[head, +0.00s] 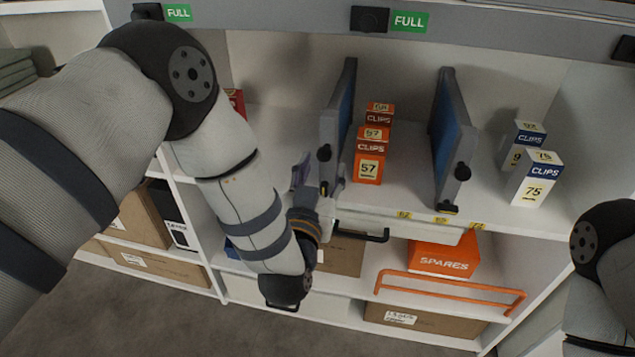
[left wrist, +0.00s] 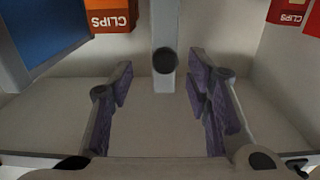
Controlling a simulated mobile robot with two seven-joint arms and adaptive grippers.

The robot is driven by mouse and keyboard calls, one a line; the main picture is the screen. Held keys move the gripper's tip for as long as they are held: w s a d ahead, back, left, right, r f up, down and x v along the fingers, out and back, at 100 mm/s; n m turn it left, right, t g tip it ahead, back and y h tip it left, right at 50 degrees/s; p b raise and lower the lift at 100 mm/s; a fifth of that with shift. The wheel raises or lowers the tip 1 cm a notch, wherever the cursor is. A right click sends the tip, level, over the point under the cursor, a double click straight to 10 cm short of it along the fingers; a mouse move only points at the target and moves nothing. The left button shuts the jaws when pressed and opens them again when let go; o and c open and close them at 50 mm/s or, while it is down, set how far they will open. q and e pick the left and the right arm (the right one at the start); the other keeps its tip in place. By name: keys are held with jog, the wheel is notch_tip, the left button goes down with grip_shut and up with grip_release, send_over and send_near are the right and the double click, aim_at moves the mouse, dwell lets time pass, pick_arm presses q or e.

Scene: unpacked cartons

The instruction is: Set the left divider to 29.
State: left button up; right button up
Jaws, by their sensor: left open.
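The left divider (head: 337,115) is an upright grey-edged panel with a blue face and a dark knob on its front edge. It stands on the shelf just left of the orange clips boxes. My left gripper (head: 320,178) is in front of its lower front end, partly hidden by my own wrist. In the left wrist view the open fingers (left wrist: 163,98) lie on either side of the line of the divider's front post (left wrist: 165,25) and its round knob (left wrist: 165,61). Contact cannot be told. No 29 label is readable. My right gripper is out of view.
Orange clips boxes marked 57 (head: 369,157) stand close right of the left divider. The right divider (head: 450,135) has white-blue boxes marked 75 (head: 537,182) beyond it. Yellow labels (head: 441,220) line the shelf edge. A red box (head: 236,102) stands at the left, partly hidden.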

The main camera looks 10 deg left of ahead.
pick_arm(q)
jog(key=s, duration=0.6)
jog(key=shift+s, duration=0.35)
jog(key=shift+a, duration=0.1)
jog(key=s+a+f+g+p, duration=0.1)
jog(key=s+a+f+g, duration=0.4)
jog(key=s+f, duration=0.45)
jog(key=s+a+f+g, duration=0.2)
jog(key=s+f+g, duration=0.4)
jog(key=s+f, duration=0.3)
jog(key=s+a+f+g, duration=0.1)
jog(key=s+a+g, duration=0.1)
jog(key=s, duration=0.5)
jog(key=s+a+f+g, duration=0.1)
jog(key=s+g, duration=0.3)
jog(key=s, duration=0.4)
jog(key=s+a+f+g, duration=0.1)
jog(key=s+a+g, duration=0.2)
jog(key=s, duration=0.4)
jog(key=shift+s+a+n+g+y+p, duration=0.25)
jog(key=shift+s+n+g+y+p, duration=0.05)
jog(key=shift+n+p, duration=0.1)
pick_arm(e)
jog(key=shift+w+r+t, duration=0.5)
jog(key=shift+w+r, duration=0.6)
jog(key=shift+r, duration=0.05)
pick_arm(q)
jog(key=shift+w, duration=0.1)
